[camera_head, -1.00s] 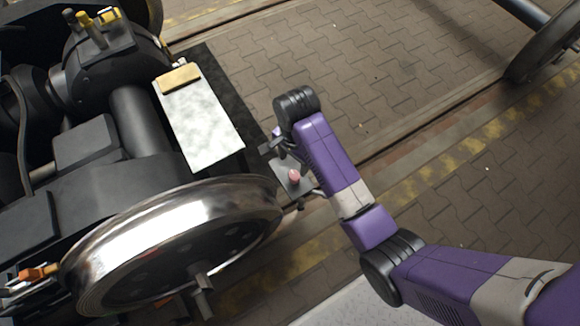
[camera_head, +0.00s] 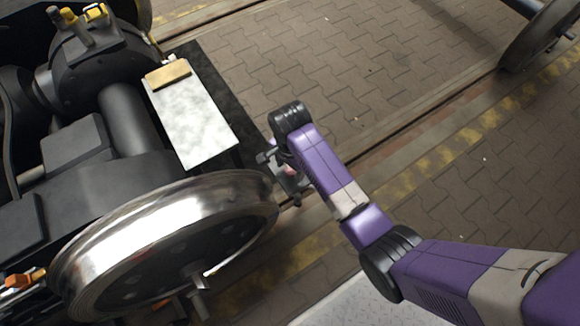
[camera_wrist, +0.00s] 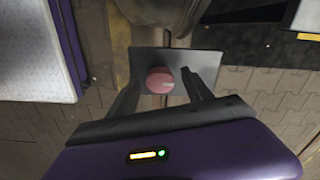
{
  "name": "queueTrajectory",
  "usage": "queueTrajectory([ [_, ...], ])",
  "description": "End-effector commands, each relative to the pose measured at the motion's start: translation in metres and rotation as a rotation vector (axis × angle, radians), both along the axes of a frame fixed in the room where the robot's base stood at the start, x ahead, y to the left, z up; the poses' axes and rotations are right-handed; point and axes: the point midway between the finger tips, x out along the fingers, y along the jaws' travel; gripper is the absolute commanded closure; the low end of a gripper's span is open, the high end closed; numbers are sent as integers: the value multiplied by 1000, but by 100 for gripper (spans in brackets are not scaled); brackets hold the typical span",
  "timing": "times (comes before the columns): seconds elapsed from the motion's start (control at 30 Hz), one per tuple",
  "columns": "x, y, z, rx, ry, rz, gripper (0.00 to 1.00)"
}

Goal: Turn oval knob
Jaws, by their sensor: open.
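The oval knob (camera_wrist: 160,80) is pinkish red with a pale mark on its face. It sits on a dark grey plate (camera_wrist: 145,58) in the wrist view. My gripper (camera_wrist: 161,75) is open, with one finger on each side of the knob and a gap showing at both sides. I cannot tell how far the fingertips are from the knob in depth. In the head view, the knob (camera_head: 290,170) is mostly hidden behind my arm, just right of the shiny wheel.
A large steel wheel (camera_head: 165,215) stands close to the left of my gripper. Behind it are dark bogie parts and a pale flat panel (camera_head: 195,120) with a tan block (camera_head: 168,74). Paved floor (camera_head: 400,60) lies open to the right.

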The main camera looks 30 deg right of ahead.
Motion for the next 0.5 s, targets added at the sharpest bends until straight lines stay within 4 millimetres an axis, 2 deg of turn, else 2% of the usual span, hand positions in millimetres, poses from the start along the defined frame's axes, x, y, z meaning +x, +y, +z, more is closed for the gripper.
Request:
queueTrajectory([
  [0.03,0,0,0,0,0,0,43],
  [0.3,0,0,0,0,0,0,96],
  [0.33,0,0,0,0,0,0,100],
  [0.5,0,0,1,0,1,7,100],
])
